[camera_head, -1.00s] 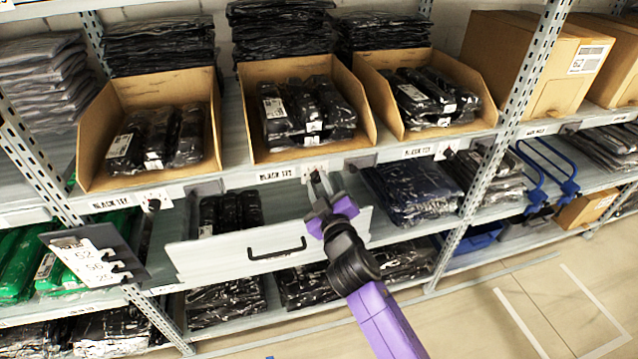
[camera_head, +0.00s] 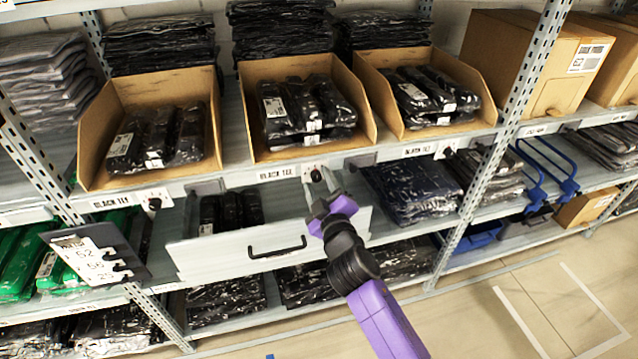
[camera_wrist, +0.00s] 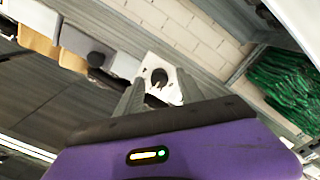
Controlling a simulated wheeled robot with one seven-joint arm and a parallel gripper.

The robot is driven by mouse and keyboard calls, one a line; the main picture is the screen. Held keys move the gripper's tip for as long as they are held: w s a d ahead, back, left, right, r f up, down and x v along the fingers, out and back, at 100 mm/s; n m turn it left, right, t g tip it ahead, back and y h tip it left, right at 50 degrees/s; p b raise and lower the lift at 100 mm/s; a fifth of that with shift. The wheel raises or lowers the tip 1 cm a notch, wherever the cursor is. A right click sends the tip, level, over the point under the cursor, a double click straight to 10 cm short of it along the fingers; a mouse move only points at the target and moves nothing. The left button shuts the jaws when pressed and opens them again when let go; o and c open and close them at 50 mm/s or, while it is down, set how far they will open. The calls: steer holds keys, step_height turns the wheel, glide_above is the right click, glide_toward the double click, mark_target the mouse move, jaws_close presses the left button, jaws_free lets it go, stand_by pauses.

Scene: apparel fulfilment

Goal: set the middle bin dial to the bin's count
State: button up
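The middle bin (camera_head: 248,155) is an open cardboard bin on the upper shelf, holding several black bagged garments with white labels. Its dial (camera_head: 315,176) is a dark round knob on a small white plate on the shelf edge, below the bin's right part. My gripper (camera_head: 322,186) is just in front of and below this dial. In the wrist view the dial (camera_wrist: 159,77) shows beyond and between the fingertips of my gripper (camera_wrist: 158,92). The fingers are apart, with nothing held between them. The dial's marking cannot be read.
A left bin (camera_head: 92,150) and right bin (camera_head: 388,112) flank it, with dials (camera_head: 152,204) and (camera_head: 449,152) on the shelf edge. A grey drawer front with a handle (camera_head: 277,247) sticks out below. Open floor lies at right.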

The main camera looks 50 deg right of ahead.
steer(key=shift+s+a, duration=0.1)
steer(key=b+v, duration=0.2)
steer(key=v, duration=0.5)
steer(key=shift+s, duration=0.2)
steer(key=shift+a, duration=0.2)
stand_by(0.4)
